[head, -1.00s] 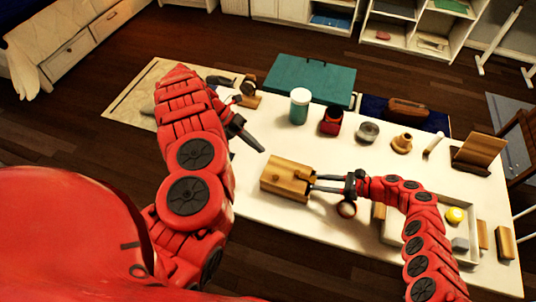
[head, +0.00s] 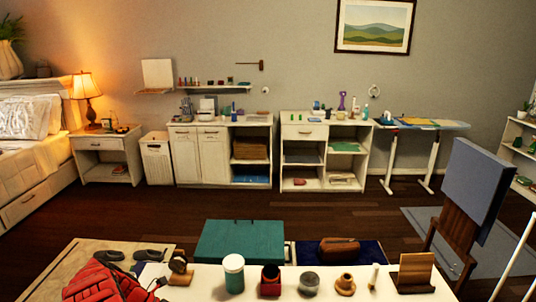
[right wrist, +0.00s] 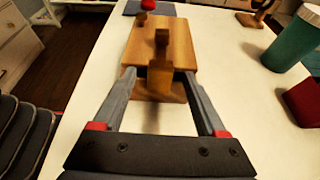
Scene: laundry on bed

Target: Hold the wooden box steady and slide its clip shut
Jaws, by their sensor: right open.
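The wooden box (right wrist: 178,42) lies on the white table in the right wrist view. A wooden clip-like piece (right wrist: 161,72) stands up at its near end. My right gripper (right wrist: 159,75) is open, with one finger on each side of this near end; I cannot tell whether they touch it.
Along the table's far edge stand a teal tumbler (head: 233,275), a red container (head: 270,280), a grey tin (head: 309,283), a wooden piece (head: 345,284) and a wooden stand (head: 414,273). A teal case (head: 240,242) lies beyond.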

